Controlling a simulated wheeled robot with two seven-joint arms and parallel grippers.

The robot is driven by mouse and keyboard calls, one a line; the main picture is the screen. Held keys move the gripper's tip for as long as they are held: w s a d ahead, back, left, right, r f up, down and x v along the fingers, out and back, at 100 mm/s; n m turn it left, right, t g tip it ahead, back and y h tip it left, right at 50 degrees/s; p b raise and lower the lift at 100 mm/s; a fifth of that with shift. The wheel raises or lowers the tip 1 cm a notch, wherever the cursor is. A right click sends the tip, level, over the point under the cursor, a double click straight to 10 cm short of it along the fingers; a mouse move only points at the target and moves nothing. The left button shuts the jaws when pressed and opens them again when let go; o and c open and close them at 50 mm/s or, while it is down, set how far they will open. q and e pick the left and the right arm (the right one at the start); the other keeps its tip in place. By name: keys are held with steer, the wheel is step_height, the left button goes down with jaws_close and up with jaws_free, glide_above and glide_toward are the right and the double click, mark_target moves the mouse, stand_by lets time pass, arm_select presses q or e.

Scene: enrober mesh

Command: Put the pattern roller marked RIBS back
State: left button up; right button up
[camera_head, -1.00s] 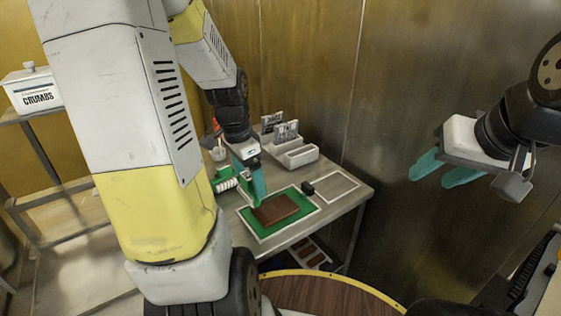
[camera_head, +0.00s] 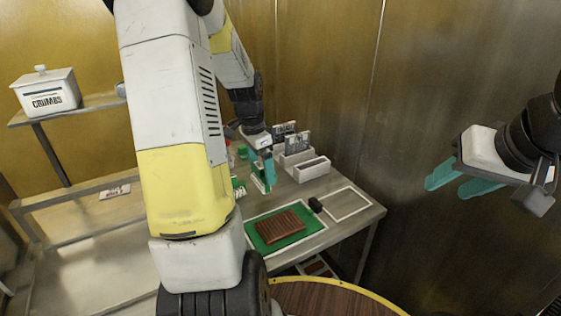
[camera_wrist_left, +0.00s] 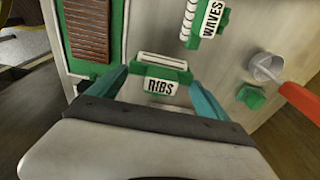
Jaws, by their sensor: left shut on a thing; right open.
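My left gripper (camera_head: 267,172) is shut on the green-and-white RIBS pattern roller. In the left wrist view the roller's RIBS label (camera_wrist_left: 162,87) faces me between the teal fingers (camera_wrist_left: 157,76). In the head view the gripper is above the table's back part, beyond the green mat (camera_head: 258,239). The head view does not show clearly whether the roller touches the table. The WAVES roller (camera_wrist_left: 206,20) stands nearby in a green holder. A green block (camera_wrist_left: 251,97) sits beside it. My right gripper (camera_head: 466,181) is open and empty, away from the table at the right.
A brown slab (camera_head: 280,227) with ribs lies on the mat; it also shows in the wrist view (camera_wrist_left: 88,30). A cup (camera_wrist_left: 264,66) holds a red-handled tool. A bare framed area (camera_head: 346,204) is at right.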

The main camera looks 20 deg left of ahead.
arm_select(q)
steer(key=shift+w+a+f, duration=0.2)
steer(key=shift+w+f, duration=0.8)
steer(key=shift+w, duration=0.05)
steer(key=shift+w+a+f, duration=0.2)
steer(key=shift+w+f, duration=0.75)
steer(key=shift+w, duration=0.1)
steer(key=shift+f, duration=0.3)
steer(key=shift+s+f, duration=0.15)
steer(key=shift+f, duration=0.25)
steer(key=c, duration=0.7)
steer(key=o, duration=1.7)
steer(key=shift+o, duration=0.2)
